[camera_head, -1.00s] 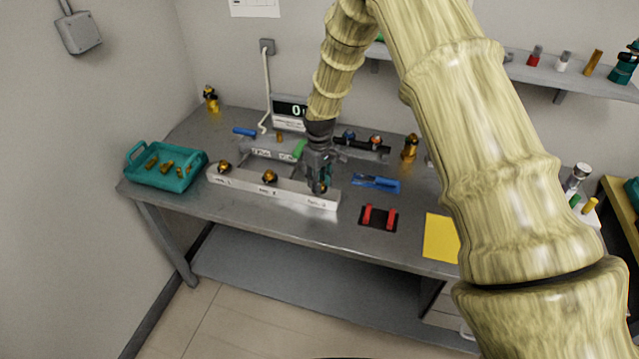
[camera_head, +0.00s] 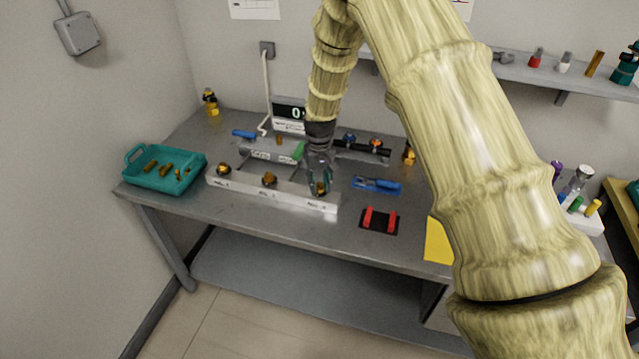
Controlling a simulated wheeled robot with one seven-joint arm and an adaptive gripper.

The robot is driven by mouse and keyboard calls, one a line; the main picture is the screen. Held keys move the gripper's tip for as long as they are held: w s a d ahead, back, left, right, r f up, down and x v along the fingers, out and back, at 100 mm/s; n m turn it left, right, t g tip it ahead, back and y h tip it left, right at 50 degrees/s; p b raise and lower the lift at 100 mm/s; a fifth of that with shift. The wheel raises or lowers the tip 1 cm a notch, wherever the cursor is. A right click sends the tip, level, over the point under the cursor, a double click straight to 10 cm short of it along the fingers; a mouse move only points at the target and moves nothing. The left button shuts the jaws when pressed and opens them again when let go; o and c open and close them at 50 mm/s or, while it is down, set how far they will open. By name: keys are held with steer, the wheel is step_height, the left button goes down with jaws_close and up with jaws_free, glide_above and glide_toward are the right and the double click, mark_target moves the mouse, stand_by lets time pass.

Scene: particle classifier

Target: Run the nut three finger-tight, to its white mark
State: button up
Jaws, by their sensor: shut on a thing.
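A long pale bar (camera_head: 247,189) lies along the front of the grey bench, with dark labels on its front face. Brass nuts sit on it: one at the left end (camera_head: 224,169), one in the middle (camera_head: 269,179) and nut three (camera_head: 321,188) at the right end. My gripper (camera_head: 320,183) points down over the right end and is shut on nut three. Its fingers partly hide that nut. The white mark is too small to make out.
A teal tray (camera_head: 148,182) with brass parts stands at the left. Behind the bar are a fixture with a green part (camera_head: 299,151) and a display (camera_head: 290,112). Blue pliers (camera_head: 377,185), a black-and-red stand (camera_head: 379,221) and a yellow sheet (camera_head: 438,241) lie to the right.

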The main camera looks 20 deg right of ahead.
mark_target(320, 184)
stand_by(0.3)
steer(key=o, duration=1)
steer(key=shift+o, duration=0.2)
steer(key=shift+r, duration=0.15)
step_height(320, 184, up, 12)
steer(key=shift+d, duration=0.1)
